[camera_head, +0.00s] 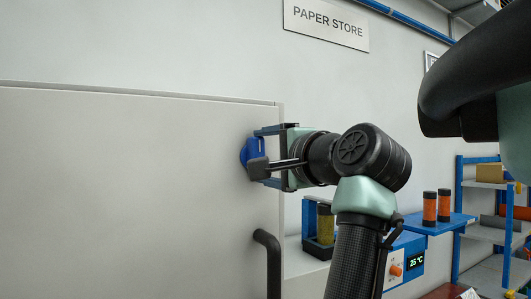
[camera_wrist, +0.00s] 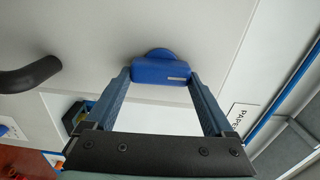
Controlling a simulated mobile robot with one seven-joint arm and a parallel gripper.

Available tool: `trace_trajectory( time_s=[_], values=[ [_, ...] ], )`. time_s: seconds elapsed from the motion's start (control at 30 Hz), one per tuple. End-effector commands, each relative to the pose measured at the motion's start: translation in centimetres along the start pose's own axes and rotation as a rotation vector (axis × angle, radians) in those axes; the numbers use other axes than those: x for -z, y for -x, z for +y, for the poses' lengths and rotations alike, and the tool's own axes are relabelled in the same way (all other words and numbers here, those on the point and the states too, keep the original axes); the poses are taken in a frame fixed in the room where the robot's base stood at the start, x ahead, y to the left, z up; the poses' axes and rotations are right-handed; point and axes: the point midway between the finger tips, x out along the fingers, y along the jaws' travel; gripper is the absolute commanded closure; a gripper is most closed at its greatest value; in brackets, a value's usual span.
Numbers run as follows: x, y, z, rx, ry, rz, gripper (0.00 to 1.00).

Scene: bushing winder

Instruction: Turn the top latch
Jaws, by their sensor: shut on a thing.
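The blue top latch (camera_head: 247,152) is on the pale door panel (camera_head: 140,190), near its upper right edge. In the wrist view the latch (camera_wrist: 160,71) is a blue bar on a round blue base, with a small pale strip on it. My gripper (camera_head: 262,155) reaches the latch from the right, and its fingers (camera_wrist: 158,82) are closed on the two ends of the bar. Part of the latch is hidden behind the fingers in the head view.
A black handle (camera_head: 268,262) sticks out from the door below the latch; it also shows in the wrist view (camera_wrist: 28,76). A blue shelf (camera_head: 425,222) with orange-and-black cylinders and a blue control box (camera_head: 405,262) stand to the right.

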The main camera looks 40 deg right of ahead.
Motion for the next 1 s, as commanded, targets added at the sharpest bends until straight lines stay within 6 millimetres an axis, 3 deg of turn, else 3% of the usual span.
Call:
trace_trajectory(
  time_s=[0.67,0.7,0.77,1.0],
  values=[
    [-0.17,-0.08,0.05,0.0,-0.062,-0.004,0.68],
    [-0.16,-0.08,0.04,0.0,-0.062,-0.004,0.07],
    [-0.14,-0.07,0.04,0.0,-0.061,-0.003,0.0],
    [-0.07,-0.03,0.0,0.001,-0.059,-0.002,0.0]
  ],
)
